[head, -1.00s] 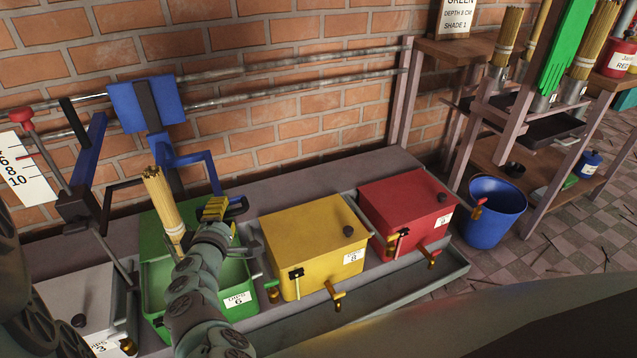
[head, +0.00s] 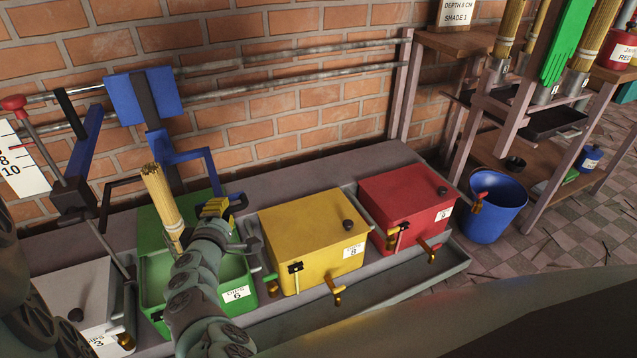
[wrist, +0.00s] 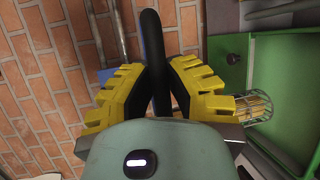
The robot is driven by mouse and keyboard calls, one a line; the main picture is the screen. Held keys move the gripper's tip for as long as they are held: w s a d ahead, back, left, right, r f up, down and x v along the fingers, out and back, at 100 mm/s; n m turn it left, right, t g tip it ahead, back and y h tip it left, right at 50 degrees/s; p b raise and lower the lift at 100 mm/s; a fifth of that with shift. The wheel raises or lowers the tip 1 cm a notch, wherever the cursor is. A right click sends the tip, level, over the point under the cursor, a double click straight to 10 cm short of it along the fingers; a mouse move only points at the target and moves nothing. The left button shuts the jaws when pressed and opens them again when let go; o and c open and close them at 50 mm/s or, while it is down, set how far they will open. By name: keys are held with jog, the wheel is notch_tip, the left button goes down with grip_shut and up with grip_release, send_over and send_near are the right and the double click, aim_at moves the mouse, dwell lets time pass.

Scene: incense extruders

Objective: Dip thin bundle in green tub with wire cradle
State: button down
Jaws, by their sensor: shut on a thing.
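The green tub (head: 153,290) stands open at the bench, labelled "DIPS 6", with pale green inside. The thin bundle (head: 160,197) of tan sticks stands tilted over it; my arm hides its lower end. In the wrist view, stick ends (wrist: 262,103) show in a wire cradle (wrist: 248,112) beside the green tub (wrist: 290,90). My gripper (head: 217,207) is just right of the bundle, at the tub's back. In the wrist view, its yellow-padded fingers (wrist: 158,88) are shut on a black curved handle (wrist: 152,50). The handle's lower part is hidden.
A yellow tub (head: 310,240) and a red tub (head: 405,205), both lidded, stand to the right, a grey one (head: 85,300) to the left. A blue bracket frame (head: 185,155) hangs behind the green tub. A blue bucket (head: 490,215) stands on the floor.

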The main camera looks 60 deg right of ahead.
notch_tip(320, 180, down, 14)
jog(key=b, duration=1.4)
jog(key=shift+f, duration=0.2)
jog(key=shift+w+d, duration=0.15)
jog(key=shift+w, duration=0.1)
jog(key=c, duration=1.4)
grip_release()
jog(key=shift+s, duration=0.1)
jog(key=o, duration=0.3)
jog(key=shift+s+a, duration=0.2)
jog(key=shift+a, duration=0.05)
jog(key=shift+o, duration=0.7)
jog(key=shift+w+d, duration=0.15)
jog(key=shift+r, duration=0.1)
